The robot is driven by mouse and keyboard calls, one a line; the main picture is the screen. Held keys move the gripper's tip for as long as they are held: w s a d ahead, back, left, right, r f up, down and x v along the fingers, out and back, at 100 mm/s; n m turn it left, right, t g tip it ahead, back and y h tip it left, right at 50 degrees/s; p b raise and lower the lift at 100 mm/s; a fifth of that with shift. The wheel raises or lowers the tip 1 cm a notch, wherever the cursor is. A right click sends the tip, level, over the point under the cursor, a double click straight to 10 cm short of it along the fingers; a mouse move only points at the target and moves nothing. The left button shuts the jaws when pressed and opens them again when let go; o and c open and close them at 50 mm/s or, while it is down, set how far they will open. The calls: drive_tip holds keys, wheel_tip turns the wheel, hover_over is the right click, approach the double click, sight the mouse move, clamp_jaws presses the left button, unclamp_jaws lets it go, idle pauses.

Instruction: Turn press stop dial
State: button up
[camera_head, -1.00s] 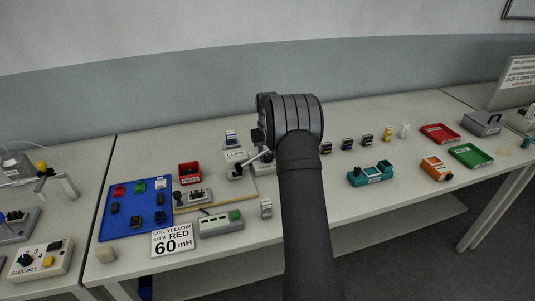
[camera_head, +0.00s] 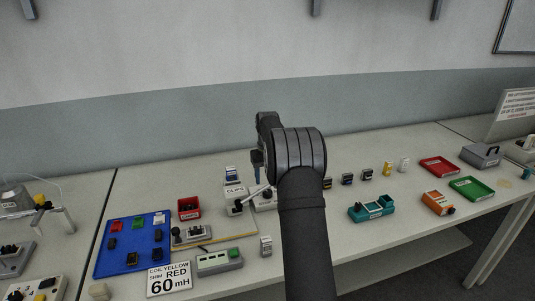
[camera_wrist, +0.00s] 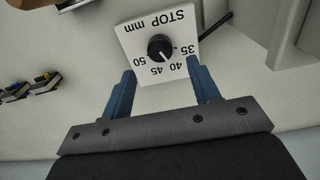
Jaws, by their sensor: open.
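The stop dial is a black round knob (camera_wrist: 160,47) with a pale pointer line, on a white square plate (camera_wrist: 183,22) marked "STOP mm" and 35, 40, 45, 50. The lettering is upside down in the wrist view, and the pointer lies roughly between 40 and 45. My gripper (camera_wrist: 160,69) is open, with one blue finger on each side of the plate's lower part in this view. The knob lies beyond the gap between the fingertips, with nothing held. In the head view my gripper (camera_head: 257,160) is seen from behind; I cannot make out the dial there.
A dark rod (camera_wrist: 215,27) runs beside the plate. A teal holder (camera_head: 371,209) and red and green trays stand right.

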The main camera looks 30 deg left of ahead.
wheel_tip(320, 180, up, 12)
drive_tip(key=shift+f, duration=0.25)
idle(0.4)
wheel_tip(320, 180, down, 18)
drive_tip(key=shift+r, duration=0.25)
idle(0.5)
